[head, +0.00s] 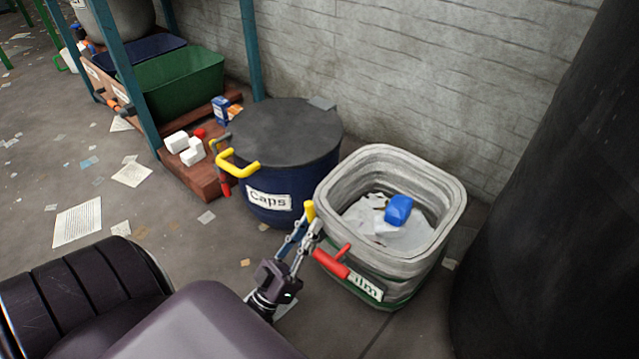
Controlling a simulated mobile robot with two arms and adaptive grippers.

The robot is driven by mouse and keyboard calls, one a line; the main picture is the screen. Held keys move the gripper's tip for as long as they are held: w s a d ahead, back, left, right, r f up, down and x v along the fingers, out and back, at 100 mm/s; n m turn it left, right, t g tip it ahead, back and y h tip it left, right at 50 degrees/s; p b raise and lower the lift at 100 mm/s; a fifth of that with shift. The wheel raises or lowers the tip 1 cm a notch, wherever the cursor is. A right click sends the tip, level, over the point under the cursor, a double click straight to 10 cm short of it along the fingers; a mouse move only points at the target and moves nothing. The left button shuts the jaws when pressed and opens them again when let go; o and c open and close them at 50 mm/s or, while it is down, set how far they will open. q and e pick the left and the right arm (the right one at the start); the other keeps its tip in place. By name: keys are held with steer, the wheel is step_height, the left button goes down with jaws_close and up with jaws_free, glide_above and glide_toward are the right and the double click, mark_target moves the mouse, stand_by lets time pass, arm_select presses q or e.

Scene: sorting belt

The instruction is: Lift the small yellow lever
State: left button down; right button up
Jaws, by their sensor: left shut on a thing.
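A small yellow lever (310,210) shows at the fingertips of my left gripper (306,222), in front of the gap between the two bins. The gripper is shut on it. The fingers hide its lower part, so I cannot tell what it is fixed to. A larger, bent yellow handle (238,165) stands out from the left side of the dark blue bin marked "Caps" (305,182), apart from the gripper. My right gripper is not in view.
The grey bin marked "Film" (452,200) is open, with white scraps and a blue object (398,209) inside. Its red handle (331,262) is close to the right of my gripper. A grey lid (285,130) covers the Caps bin. Papers (78,222) litter the floor at left.

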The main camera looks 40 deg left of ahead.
arm_select(q)
steer(key=shift+n, duration=0.3)
steer(key=c, duration=1.9)
jaws_free()
steer(key=s, duration=0.4)
steer(key=s+f, duration=0.1)
steer(key=s, duration=0.4)
steer(key=s+f, duration=0.1)
steer(key=s, duration=0.4)
steer(key=shift+s+a, duration=0.15)
steer(key=shift+a, duration=0.15)
